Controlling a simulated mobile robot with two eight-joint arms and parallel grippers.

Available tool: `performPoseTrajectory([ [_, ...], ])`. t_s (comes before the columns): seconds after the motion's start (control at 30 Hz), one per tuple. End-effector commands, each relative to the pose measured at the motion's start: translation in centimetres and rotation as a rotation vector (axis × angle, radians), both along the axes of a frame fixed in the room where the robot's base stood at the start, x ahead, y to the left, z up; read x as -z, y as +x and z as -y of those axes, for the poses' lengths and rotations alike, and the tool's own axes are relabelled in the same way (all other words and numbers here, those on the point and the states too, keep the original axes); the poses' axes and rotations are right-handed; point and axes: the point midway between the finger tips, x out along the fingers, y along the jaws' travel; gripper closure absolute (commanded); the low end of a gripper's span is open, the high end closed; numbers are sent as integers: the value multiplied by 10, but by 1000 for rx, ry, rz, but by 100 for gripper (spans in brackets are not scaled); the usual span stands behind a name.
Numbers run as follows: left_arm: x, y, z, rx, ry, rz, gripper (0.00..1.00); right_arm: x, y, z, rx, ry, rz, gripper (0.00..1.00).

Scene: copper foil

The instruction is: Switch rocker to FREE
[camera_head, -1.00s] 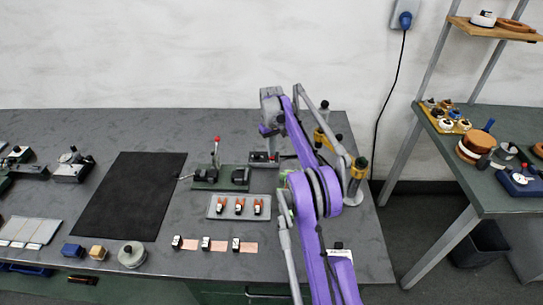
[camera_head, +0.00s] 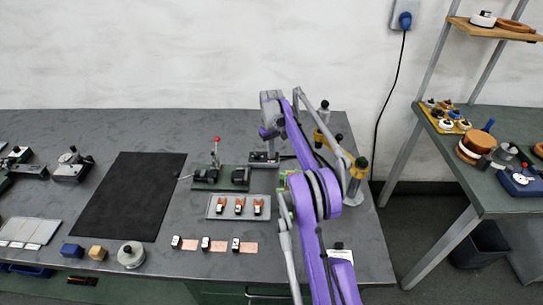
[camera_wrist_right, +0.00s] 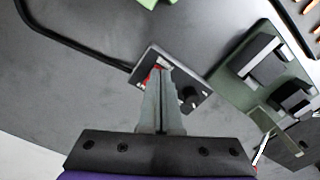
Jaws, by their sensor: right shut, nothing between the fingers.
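The rocker (camera_wrist_right: 155,75) is a small red switch on a grey control box (camera_wrist_right: 203,87) that also carries a black knob (camera_wrist_right: 190,97). My right gripper (camera_wrist_right: 161,72) is shut and empty, with its fingertips over the red rocker. The fingers hide most of the rocker, so its setting and any contact cannot be told. In the head view the box (camera_head: 262,158) stands on the bench just below my right wrist, and the fingertips are hard to make out. My left gripper is not in view.
A green fixture with a red-knobbed lever (camera_head: 216,150) stands left of the box, and it also shows in the wrist view (camera_wrist_right: 262,85). A grey tray (camera_head: 225,214) with several small parts lies in front. A black cable (camera_wrist_right: 70,42) runs from the box. A black mat (camera_head: 130,195) lies further left.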

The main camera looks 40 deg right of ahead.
Motion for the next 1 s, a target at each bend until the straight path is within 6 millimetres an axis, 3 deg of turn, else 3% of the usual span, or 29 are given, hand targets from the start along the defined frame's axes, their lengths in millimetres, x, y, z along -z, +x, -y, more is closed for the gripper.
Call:
performPoseTrajectory([
  [0.8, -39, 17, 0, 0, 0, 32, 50, -63, 1, 0, 0, 1, 2, 100],
  [1.0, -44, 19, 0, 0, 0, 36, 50, -70, 0, 0, 0, 0, 1, 100],
])
